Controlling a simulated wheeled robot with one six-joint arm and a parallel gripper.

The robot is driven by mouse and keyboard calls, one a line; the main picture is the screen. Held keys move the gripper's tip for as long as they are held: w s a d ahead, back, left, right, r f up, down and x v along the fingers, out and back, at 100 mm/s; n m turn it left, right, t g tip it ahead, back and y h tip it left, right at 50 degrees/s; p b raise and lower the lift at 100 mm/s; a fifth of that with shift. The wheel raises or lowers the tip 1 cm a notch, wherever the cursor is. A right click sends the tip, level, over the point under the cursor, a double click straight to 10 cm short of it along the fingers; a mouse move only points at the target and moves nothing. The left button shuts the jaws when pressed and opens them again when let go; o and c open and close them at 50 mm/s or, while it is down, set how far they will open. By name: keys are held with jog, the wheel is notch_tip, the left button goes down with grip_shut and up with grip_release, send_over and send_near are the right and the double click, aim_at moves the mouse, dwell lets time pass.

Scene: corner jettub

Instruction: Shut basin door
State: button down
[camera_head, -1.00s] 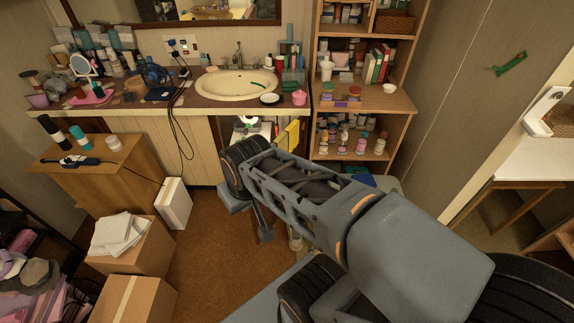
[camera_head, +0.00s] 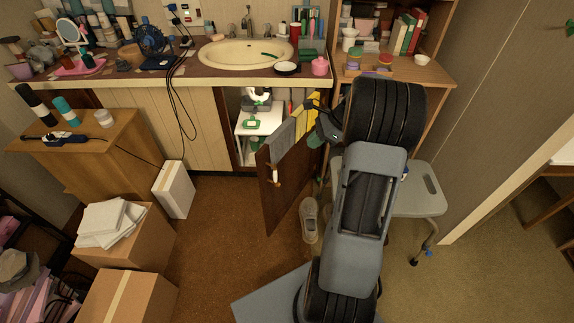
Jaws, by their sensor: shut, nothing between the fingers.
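The basin door (camera_head: 284,192) is a dark brown panel under the basin counter. It stands swung out into the room, with the cabinet opening (camera_head: 247,158) exposed on its left. Grey and yellow cloths (camera_head: 306,117) hang over its top edge, and a small pale fitting (camera_head: 274,173) shows on its near part. My gripper (camera_head: 323,133) is shut and empty at the door's right side, close to the yellow cloth. I cannot tell whether it touches the door. My arm hides part of the area right of the door.
The basin (camera_head: 245,53) is set in the counter above. A grey stool (camera_head: 422,190) stands right of my arm, and shoes (camera_head: 310,220) lie on the floor by the door. Cardboard boxes (camera_head: 124,298) stand at the lower left. The brown carpet left of the door is clear.

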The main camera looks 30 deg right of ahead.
jog(key=w+a+r+b+x, duration=0.1)
jog(key=b+x, duration=0.2)
jog(key=x, duration=1)
jog(key=shift+a+m, duration=0.2)
jog(key=shift+m, duration=0.1)
jog(key=shift+w+r, duration=0.1)
jog(key=shift+w, duration=0.05)
